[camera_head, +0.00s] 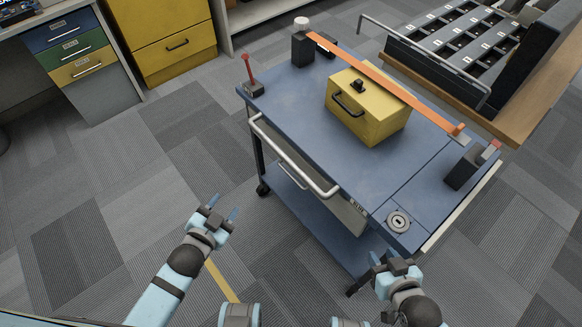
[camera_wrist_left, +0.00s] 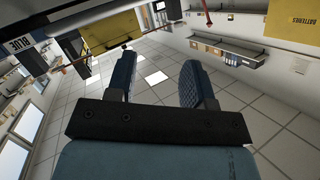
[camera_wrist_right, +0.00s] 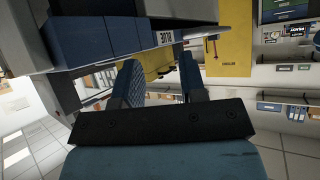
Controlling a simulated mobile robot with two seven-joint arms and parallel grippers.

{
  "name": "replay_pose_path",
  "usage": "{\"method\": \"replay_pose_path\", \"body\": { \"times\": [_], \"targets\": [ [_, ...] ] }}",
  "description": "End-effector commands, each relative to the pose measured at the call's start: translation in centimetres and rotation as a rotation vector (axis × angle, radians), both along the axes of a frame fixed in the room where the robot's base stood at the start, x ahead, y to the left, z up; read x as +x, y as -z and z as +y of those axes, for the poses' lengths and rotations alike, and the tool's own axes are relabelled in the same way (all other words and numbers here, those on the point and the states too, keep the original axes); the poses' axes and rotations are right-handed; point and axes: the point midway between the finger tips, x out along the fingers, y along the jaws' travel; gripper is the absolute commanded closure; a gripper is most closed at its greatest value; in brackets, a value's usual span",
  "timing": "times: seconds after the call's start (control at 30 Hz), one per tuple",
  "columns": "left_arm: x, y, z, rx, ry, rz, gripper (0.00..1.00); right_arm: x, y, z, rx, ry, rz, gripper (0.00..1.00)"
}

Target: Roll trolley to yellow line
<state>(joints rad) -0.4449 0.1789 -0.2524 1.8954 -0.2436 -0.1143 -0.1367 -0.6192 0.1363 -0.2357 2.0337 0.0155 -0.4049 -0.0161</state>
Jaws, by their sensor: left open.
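The trolley (camera_head: 290,130) has a blue top, a lower blue shelf and black castors, and stands right of centre in the head view. A pale bar handle (camera_head: 291,157) runs along its left side. A yellow box (camera_head: 375,125) sits on top under an orange strap (camera_head: 385,83). A yellow line (camera_head: 222,281) shows on the floor, partly hidden by my left arm. My left gripper (camera_head: 223,207) is open and empty, left of the trolley and apart from it. My right gripper (camera_head: 384,258) is by the trolley's near corner, its fingers apart; I cannot tell if it touches.
A rack with slotted trays (camera_head: 455,50) on a wooden base stands close behind the trolley at upper right. A drawer unit (camera_head: 75,48) and a yellow cabinet (camera_head: 165,35) stand at upper left. The carpet left of the trolley is clear.

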Motion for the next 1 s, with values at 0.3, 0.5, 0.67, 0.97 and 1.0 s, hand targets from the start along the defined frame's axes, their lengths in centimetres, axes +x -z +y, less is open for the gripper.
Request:
{"method": "replay_pose_path", "body": {
  "times": [0.3,0.5,0.67,0.97,1.0],
  "targets": [
    [9.8,6.3,-2.0,0.484,0.281,-0.590,0.52,0.9,8.9,1.0,0.033,-0.008,-0.033,0.62],
    [12.6,8.2,-3.4,0.709,0.429,-0.843,0.52,1.2,11.3,1.3,0.047,-0.010,-0.046,0.62],
    [13.5,8.6,-3.9,0.789,0.485,-0.926,0.52,1.2,11.3,1.5,0.054,-0.013,-0.051,0.62],
    [15.9,7.6,-6.3,0.798,0.492,-0.939,0.52,1.2,11.1,1.6,0.058,-0.015,-0.055,0.62],
    [16.5,7.4,-6.9,0.797,0.491,-0.940,0.52,1.2,11.1,1.6,0.058,-0.015,-0.055,0.62]
  ]
}}
